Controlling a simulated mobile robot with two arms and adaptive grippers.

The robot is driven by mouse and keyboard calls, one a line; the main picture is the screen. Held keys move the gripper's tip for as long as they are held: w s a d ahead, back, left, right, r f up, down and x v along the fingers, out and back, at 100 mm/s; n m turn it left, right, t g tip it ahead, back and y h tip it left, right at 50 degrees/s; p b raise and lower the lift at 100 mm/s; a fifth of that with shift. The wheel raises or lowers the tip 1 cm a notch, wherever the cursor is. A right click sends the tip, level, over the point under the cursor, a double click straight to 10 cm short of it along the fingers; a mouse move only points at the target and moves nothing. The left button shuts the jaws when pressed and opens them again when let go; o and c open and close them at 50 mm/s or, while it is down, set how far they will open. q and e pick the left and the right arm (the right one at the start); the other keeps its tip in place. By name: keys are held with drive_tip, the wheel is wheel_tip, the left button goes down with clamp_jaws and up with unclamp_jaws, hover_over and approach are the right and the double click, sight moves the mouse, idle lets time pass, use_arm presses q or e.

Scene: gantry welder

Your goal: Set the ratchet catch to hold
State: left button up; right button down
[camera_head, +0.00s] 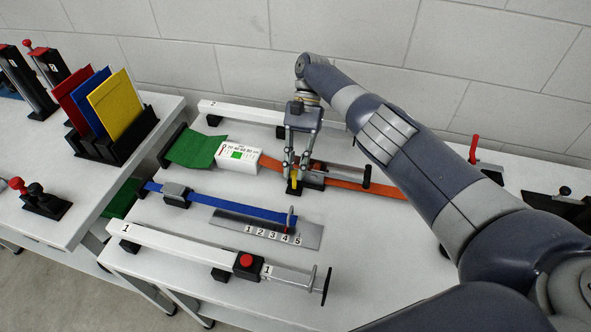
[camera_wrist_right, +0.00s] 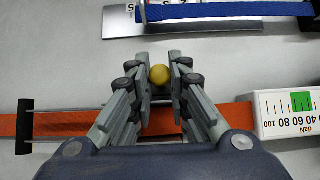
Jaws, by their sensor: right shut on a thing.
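My right gripper (camera_head: 293,172) reaches down over the orange strap (camera_head: 375,189) and its black ratchet (camera_head: 312,180). Its fingers are shut on a yellow catch lever (camera_head: 295,185) at the ratchet. In the right wrist view the lever's round yellow knob (camera_wrist_right: 159,75) sits between the two fingertips (camera_wrist_right: 160,62). The fingers and palm hide most of the ratchet body there, so the catch's exact angle cannot be told. The ratchet's handle bar (camera_head: 366,177) stands to the right. My left gripper is not in view.
A white force gauge (camera_head: 238,155) with a green mark sits left of the ratchet. In front are a blue strap (camera_head: 240,208), a numbered metal plate (camera_head: 270,232) and a white rail marked 1 (camera_head: 190,245). A second white rail (camera_head: 240,112) lies behind.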

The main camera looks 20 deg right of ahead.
drive_tip(key=shift+w+r, duration=0.1)
idle(0.4)
drive_tip(key=c, duration=1.5)
unclamp_jaws()
drive_tip(key=shift+w+d+r, duration=0.1)
drive_tip(key=shift+w+r, duration=0.05)
drive_tip(key=shift+r, duration=0.55)
drive_tip(key=shift+s+r, duration=0.2)
drive_tip(key=shift+r, duration=0.3)
wheel_tip(320, 180, up, 7)
drive_tip(key=shift+r, duration=0.2)
